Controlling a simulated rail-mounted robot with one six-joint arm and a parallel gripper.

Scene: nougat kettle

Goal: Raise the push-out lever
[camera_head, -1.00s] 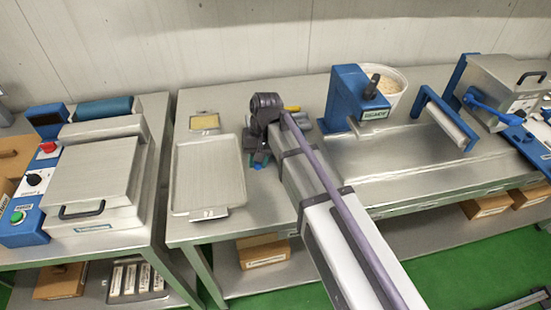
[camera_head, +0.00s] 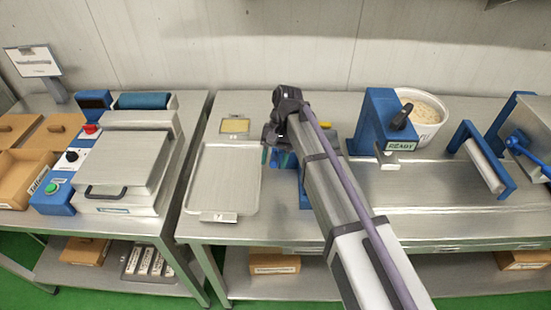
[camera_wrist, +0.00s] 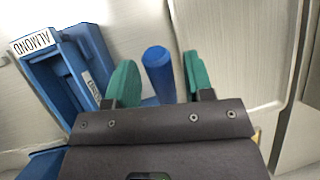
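My gripper (camera_head: 275,158) hangs over the middle table, just right of a flat metal tray. In the wrist view its two green fingers (camera_wrist: 160,82) stand apart. A blue rounded bar end (camera_wrist: 158,72), possibly the push-out lever's handle, shows between them. Narrow gaps show beside it, so it does not look clamped. Its lower part is hidden by the gripper body. A blue holder labelled ALMOND (camera_wrist: 68,75) lies left of the fingers. In the head view my arm hides most of the blue part (camera_head: 304,188) beside the gripper.
The metal tray (camera_head: 222,207) lies left of my gripper. A blue unit marked READY (camera_head: 380,118) and a white tub (camera_head: 432,120) stand right of the arm. A blue roller frame (camera_head: 483,160) is farther right. A lidded machine (camera_head: 122,168) stands on the left table.

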